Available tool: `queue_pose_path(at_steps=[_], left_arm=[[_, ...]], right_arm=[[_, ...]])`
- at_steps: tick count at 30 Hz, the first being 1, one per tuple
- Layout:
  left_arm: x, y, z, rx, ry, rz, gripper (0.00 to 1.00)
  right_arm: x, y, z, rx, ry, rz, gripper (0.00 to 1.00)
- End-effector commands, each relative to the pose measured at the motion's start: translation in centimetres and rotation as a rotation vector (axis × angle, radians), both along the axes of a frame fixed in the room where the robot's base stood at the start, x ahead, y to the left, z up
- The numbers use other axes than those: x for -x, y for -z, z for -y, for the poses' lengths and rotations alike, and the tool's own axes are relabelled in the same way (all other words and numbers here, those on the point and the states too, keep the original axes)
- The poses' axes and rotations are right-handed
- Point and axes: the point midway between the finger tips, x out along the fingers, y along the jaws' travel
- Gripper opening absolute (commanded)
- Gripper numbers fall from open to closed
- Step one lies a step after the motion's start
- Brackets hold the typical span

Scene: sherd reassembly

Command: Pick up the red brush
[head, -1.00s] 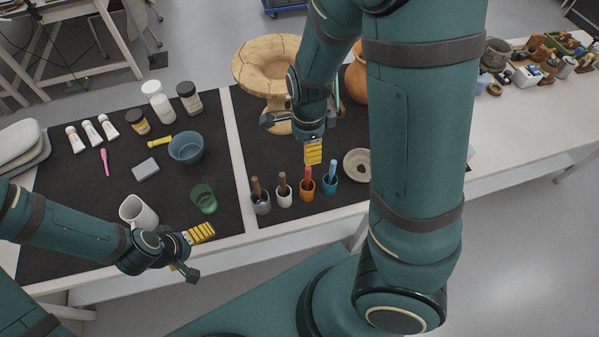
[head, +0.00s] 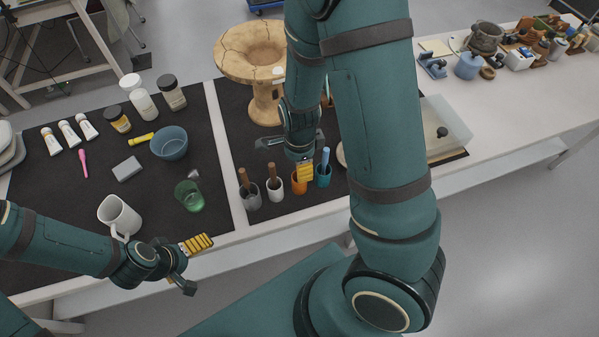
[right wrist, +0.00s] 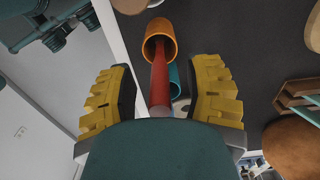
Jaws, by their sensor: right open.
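The red brush (right wrist: 160,84) stands in an orange cup (right wrist: 158,36), its red handle sticking out toward the right wrist camera. In the head view the orange cup (head: 299,187) is partly covered by my right gripper (head: 305,172), and the brush's handle is hidden there. In the right wrist view my right gripper (right wrist: 163,98) is open, its yellow fingers on either side of the handle with gaps between.
A teal cup with a blue brush (head: 323,174) stands close right of the orange cup. White (head: 275,190) and grey (head: 251,197) cups with brown-handled brushes stand left. A cracked wooden stand (head: 265,98) is behind. A green glass (head: 189,197) stands further left.

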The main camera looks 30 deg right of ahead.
Motion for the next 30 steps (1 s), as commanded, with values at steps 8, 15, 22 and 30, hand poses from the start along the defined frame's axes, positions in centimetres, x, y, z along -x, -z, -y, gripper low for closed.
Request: queue_pose_path(at_steps=[8, 15, 22, 30], left_arm=[[0.14, 0.35, 0.02, 0.000, 0.002, -0.003, 1.00], [0.12, 0.34, 0.01, 0.000, 0.002, -0.002, 1.00], [0.10, 0.34, 0.01, 0.000, 0.002, -0.002, 1.00], [0.02, -0.02, 0.00, 0.000, 0.000, -0.001, 1.00]], right_arm=[[0.00, 0.94, -0.02, 0.000, -0.001, 0.000, 0.51], [0.00, 0.91, -0.02, 0.000, -0.001, 0.000, 0.01], [-0.01, 0.90, -0.02, 0.000, -0.001, 0.000, 0.00], [-0.06, 0.16, -0.06, 0.000, -0.002, 0.002, 0.00]])
